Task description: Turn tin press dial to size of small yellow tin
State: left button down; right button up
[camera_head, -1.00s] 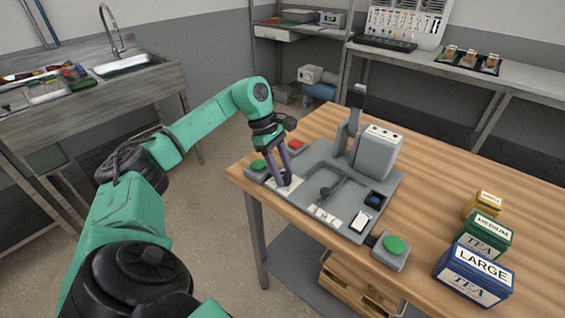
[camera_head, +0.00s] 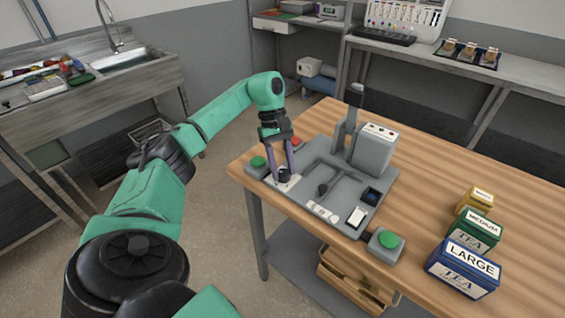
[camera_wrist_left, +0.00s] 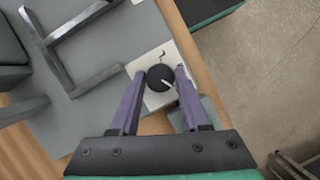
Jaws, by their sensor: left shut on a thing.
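The grey tin press (camera_head: 335,172) stands on the wooden table. Its black dial (camera_wrist_left: 161,78) sits on a white plate at the press's left front corner; it also shows in the head view (camera_head: 284,174). A white pointer line on the dial points to the lower right in the wrist view. My left gripper (camera_head: 283,170) comes down from above with its two purple fingers on either side of the dial, shut on it. The small yellow tin (camera_head: 481,198) stands on the table at the right, behind the green medium tin (camera_head: 474,232). My right gripper is not in view.
A blue large tin (camera_head: 463,267) stands in front of the green one. Green buttons sit at the press's left (camera_head: 258,163) and right front (camera_head: 386,242), and a red button (camera_head: 296,142) behind the dial. The table between press and tins is clear.

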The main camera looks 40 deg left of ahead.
pick_arm(q)
jog(key=shift+c, duration=1.9)
grip_release()
jog(key=shift+w+a+r, duration=0.15)
jog(key=shift+a+r, duration=0.05)
jog(key=shift+r, duration=0.25)
jog(key=v, duration=0.4)
jog(key=p+v, duration=0.5)
jog(key=v, duration=0.4)
jog(key=shift+r+p, duration=0.25)
jog(key=shift+p, duration=0.05)
